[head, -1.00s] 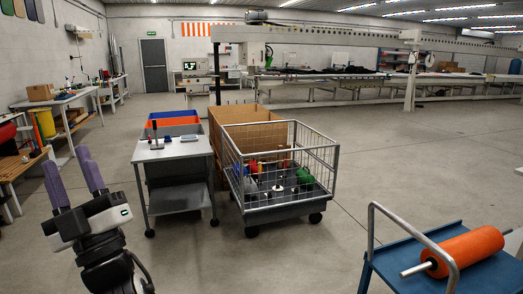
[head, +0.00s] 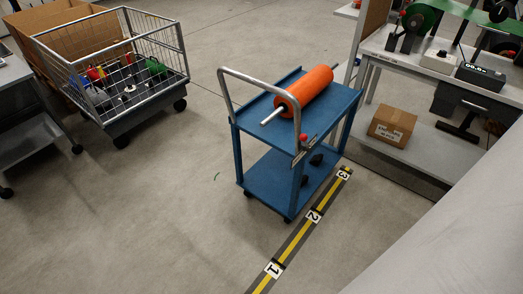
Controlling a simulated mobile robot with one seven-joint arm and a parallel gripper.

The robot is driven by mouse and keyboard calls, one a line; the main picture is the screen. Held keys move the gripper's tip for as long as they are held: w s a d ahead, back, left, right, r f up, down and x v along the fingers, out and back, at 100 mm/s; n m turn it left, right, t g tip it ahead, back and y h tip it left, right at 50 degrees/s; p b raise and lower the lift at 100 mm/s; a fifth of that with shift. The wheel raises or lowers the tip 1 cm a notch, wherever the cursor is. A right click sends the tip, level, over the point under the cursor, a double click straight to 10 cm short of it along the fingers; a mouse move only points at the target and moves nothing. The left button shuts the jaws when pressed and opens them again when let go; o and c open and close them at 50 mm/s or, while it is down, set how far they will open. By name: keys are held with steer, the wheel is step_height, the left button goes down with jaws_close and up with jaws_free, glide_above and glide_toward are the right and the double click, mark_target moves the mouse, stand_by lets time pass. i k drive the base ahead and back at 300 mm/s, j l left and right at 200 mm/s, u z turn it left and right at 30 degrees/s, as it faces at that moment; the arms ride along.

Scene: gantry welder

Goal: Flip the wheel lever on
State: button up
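No wheel lever can be made out for certain. A blue two-shelf trolley (head: 262,180) with a grey push handle (head: 226,98) stands right of centre in the head view. Its small dark wheels show below the lower shelf, one at the near corner (head: 287,219) and one at the left (head: 248,194); any lever on them is too small to tell. A small red knob (head: 303,138) sits at the trolley's near upper edge. My gripper is not in view.
An orange roller (head: 304,88) lies on the trolley's top. A wire cart (head: 160,60) stands at upper left. A workbench (head: 400,62) with a cardboard box (head: 392,125) below is at right. A numbered yellow-black floor strip (head: 297,236) runs beside the trolley. Floor at lower left is clear.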

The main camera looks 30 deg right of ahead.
mark_target(303, 137)
steer(key=j+z, duration=0.1)
steer(key=z, duration=1.65)
